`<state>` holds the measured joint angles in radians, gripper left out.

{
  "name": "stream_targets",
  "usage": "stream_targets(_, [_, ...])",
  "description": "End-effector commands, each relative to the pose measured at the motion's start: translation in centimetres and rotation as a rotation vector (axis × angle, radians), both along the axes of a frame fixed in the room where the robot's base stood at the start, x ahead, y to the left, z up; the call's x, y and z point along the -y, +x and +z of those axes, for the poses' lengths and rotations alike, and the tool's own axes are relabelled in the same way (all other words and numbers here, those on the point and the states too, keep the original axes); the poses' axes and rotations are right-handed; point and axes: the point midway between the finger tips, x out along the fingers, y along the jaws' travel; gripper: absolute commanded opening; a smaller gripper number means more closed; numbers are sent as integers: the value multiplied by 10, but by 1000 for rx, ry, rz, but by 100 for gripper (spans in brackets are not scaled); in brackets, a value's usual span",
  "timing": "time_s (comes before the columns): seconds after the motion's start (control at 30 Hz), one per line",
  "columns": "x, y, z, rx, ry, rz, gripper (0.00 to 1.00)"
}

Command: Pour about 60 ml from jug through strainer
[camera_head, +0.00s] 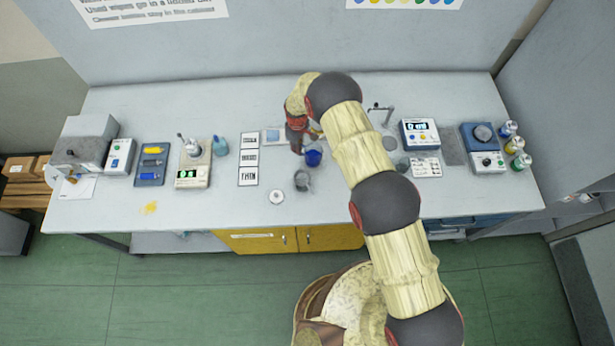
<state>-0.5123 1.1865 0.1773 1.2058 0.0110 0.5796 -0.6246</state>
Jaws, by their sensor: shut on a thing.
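My arm reaches over the bench, and my gripper (302,146) points down near its middle. It is shut on a small blue vessel (313,158), which looks like the jug; the fingers and the grip are small and partly hidden by my wrist. A grey round vessel (302,181) stands just in front of the blue one, toward the bench's front edge. It may carry the strainer, but the mesh is too small to make out. I cannot tell the liquid level in either vessel.
A white disc (276,197) lies front left of the grey vessel. The front middle-right bench is mostly clear.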

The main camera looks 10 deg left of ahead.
Motion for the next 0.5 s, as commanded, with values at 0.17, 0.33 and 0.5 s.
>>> stream_targets(0.17, [-19,-5,-10,1,1,97,0])
stream_targets(0.33, [-24,-7,-14,1,2,129,0])
stream_targets(0.5, [-24,-7,-14,1,2,130,0])
